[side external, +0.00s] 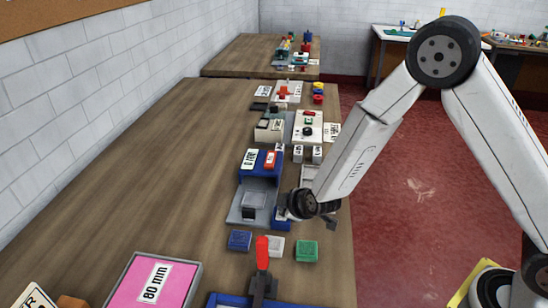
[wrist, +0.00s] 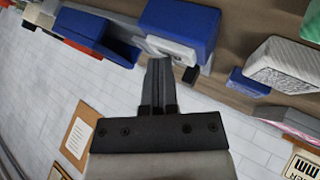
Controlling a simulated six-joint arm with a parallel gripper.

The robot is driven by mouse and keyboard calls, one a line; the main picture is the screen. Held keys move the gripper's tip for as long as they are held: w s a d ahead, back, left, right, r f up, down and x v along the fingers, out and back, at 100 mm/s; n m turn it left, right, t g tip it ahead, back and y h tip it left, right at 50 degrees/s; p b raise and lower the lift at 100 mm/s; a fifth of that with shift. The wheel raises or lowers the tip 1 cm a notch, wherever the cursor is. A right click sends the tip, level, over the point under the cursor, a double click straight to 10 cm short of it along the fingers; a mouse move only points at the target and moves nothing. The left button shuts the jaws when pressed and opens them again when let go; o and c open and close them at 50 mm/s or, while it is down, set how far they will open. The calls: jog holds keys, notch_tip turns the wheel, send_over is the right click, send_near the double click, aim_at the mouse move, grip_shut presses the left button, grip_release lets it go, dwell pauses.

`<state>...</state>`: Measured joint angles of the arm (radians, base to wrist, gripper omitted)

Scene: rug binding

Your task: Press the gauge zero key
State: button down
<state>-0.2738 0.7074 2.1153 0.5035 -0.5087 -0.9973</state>
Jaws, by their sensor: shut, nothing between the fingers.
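My gripper (side external: 284,205) is low over the bench, at the right side of a blue gauge-like stand (side external: 262,172) with a grey base plate. The stand carries a white label (side external: 250,159) and a red label or key (side external: 270,160) on top; their lettering is too small to read surely. In the wrist view my gripper (wrist: 159,64) is shut and empty. Its tips are close to the pale face (wrist: 172,49) of a blue box (wrist: 180,22); I cannot tell whether they touch. A small dark piece (wrist: 190,74) shows beside the tips. I cannot identify the zero key surely.
Blue (side external: 240,240), white (side external: 275,246) and green (side external: 307,250) blocks lie in front of the stand. A red-handled clamp (side external: 262,254) stands upright nearby. The left bench (side external: 150,170) is clear.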

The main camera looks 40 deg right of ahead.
jog(key=shift+r, duration=0.1)
dwell(0.3)
jog(key=shift+r, duration=0.7)
jog(key=shift+r, duration=0.1)
jog(key=shift+r, duration=2.45)
jog(key=shift+s, duration=0.15)
jog(key=shift+s+d+r, duration=0.15)
jog(key=s+d+r+m+g, duration=0.1)
jog(key=s+d+m+g, duration=0.2)
jog(key=s, duration=0.6)
jog(key=s+d+r+m+g, duration=0.1)
jog(key=s+d+m+g, duration=0.2)
jog(key=s, duration=0.7)
jog(key=d+m, duration=0.2)
jog(key=shift+d+g, duration=0.3)
jog(key=shift+d, duration=0.05)
